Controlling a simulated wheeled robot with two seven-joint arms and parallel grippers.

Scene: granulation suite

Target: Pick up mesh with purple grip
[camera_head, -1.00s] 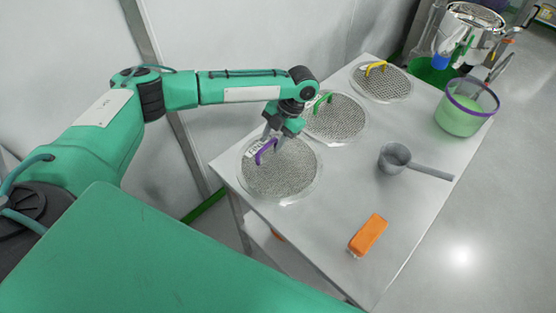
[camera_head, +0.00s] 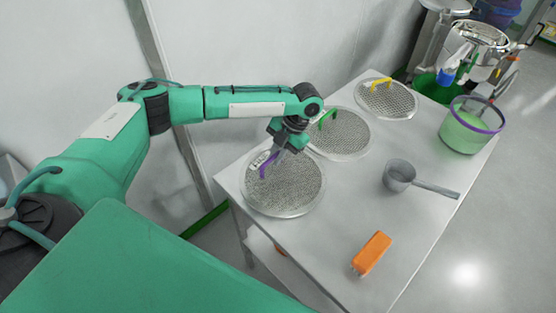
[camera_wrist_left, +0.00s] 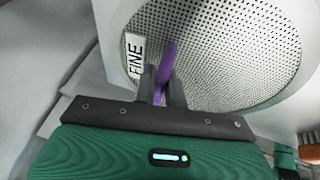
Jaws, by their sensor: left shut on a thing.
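The mesh with the purple grip (camera_head: 288,190) is a round perforated disc at the near left of the table. It also shows in the left wrist view (camera_wrist_left: 222,50), with a label reading FINE beside its purple grip (camera_wrist_left: 167,62). My left gripper (camera_head: 271,160) is shut on the purple grip, with a finger on each side of it in the left wrist view (camera_wrist_left: 160,80). I cannot tell whether the mesh is clear of the table. My right gripper is not in view.
A mesh with a green grip (camera_head: 342,135) and one with a yellow grip (camera_head: 388,100) lie farther back on the table (camera_head: 330,215).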

